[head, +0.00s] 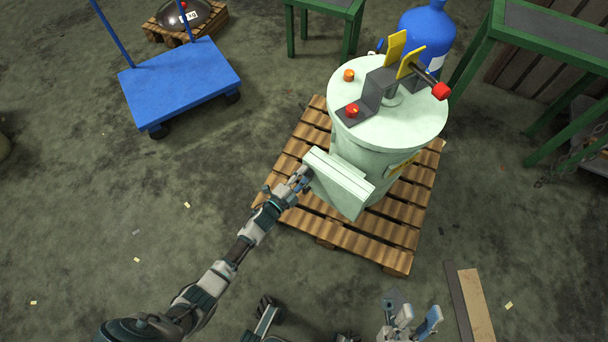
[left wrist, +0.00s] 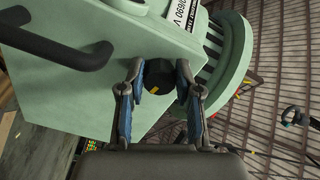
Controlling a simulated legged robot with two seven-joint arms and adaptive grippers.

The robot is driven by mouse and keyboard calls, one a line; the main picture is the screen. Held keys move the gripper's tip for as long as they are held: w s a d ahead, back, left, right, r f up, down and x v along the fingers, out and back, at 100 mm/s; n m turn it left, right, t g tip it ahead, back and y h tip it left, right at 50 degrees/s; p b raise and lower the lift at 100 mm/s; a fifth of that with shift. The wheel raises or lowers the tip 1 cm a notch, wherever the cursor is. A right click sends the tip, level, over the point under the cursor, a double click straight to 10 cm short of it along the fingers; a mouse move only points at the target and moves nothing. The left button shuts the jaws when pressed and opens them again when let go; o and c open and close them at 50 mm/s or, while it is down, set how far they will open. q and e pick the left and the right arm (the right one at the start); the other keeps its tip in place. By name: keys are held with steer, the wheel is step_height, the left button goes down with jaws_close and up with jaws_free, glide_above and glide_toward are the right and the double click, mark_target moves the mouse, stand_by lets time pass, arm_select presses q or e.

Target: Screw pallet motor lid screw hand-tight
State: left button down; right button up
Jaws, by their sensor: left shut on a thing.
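The pale green motor box with its lid (head: 340,182) sticks out from the side of a pale green drum (head: 375,148) on a wooden pallet (head: 352,240). My left gripper (head: 303,176) is at the box's left side. In the left wrist view, my left gripper (left wrist: 160,80) has its two blue-padded fingers on either side of a dark round screw head (left wrist: 154,82) with a small yellow mark, on the green face (left wrist: 85,98). It is shut on that screw. The screw's shaft is hidden. My right gripper (head: 410,322) is low in the head view, fingers apart and empty.
A black bar handle (left wrist: 55,45) sits on the green face close to the left fingers. A blue cart (head: 185,82), green tables (head: 325,8) and a blue bottle (head: 427,35) stand around. Boards (head: 474,305) lie at lower right. The floor left of the pallet is mostly clear.

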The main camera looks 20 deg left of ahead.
arm_select(q)
steer(key=shift+s+d+f+m, duration=0.1)
steer(key=shift+d+m, duration=0.05)
steer(key=shift+m, duration=0.35)
steer(key=c, duration=0.8)
jaws_free()
steer(key=shift+s, duration=0.1)
steer(key=v, duration=1.1)
steer(key=shift+s+a, duration=0.2)
steer(key=shift+s, duration=0.1)
